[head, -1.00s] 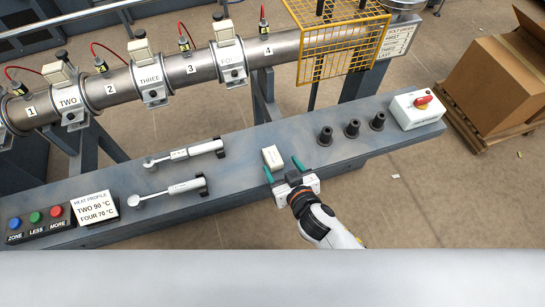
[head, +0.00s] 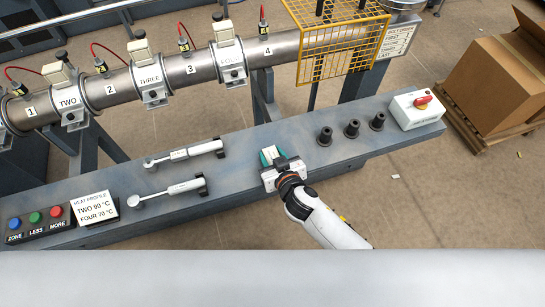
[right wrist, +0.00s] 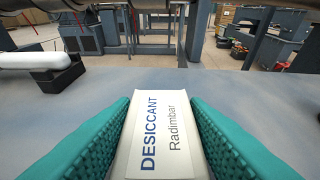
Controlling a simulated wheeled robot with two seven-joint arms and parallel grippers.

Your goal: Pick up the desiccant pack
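The desiccant pack (right wrist: 162,130) is a white box with "DESICCANT Radimbar" printed on its face. The pack looks to be still at bench level. My left gripper is not in view.
Two white-handled tools (head: 185,152) lie left of the gripper. Several dark round pegs (head: 351,128) and a white box with a red knob (head: 416,108) stand to the right. The heat profile sign (head: 96,207) and button box (head: 37,222) are at the left end.

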